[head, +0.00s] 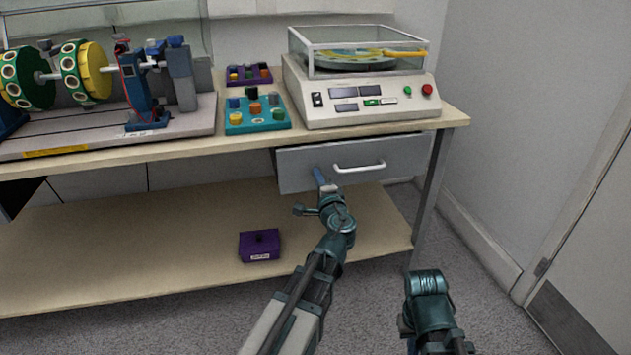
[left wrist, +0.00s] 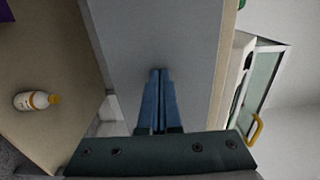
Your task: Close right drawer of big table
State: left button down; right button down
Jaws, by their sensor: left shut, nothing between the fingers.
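The right drawer of the big table has a grey front (head: 300,165) with a white bar handle (head: 360,168). The front hangs just under the table top, and any gap behind it is too small to tell. My left gripper (head: 319,176) is shut and empty, its blue fingertips at the drawer front, left of the handle. In the left wrist view the closed fingers (left wrist: 158,75) point at the plain grey drawer front (left wrist: 150,35) and look to touch it or nearly so. My right arm shows at the bottom right, but its fingers are out of sight.
The big table (head: 200,150) carries a white vibration machine (head: 360,105), a teal tray (head: 256,125) and a rotor rig (head: 90,75). A purple box (head: 259,246) sits on the lower shelf; a white bottle (left wrist: 38,100) shows in the left wrist view. Right of the table is open floor.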

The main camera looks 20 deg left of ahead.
aim_at(314, 166)
pick_arm(q)
jog(key=x, duration=0.4)
jog(key=shift+w+a, duration=0.15)
jog(key=shift+w, duration=0.1)
jog(key=shift+w+a+r, duration=0.1)
jog(key=shift+w, duration=0.05)
pick_arm(e)
jog(key=shift+s+d, duration=0.1)
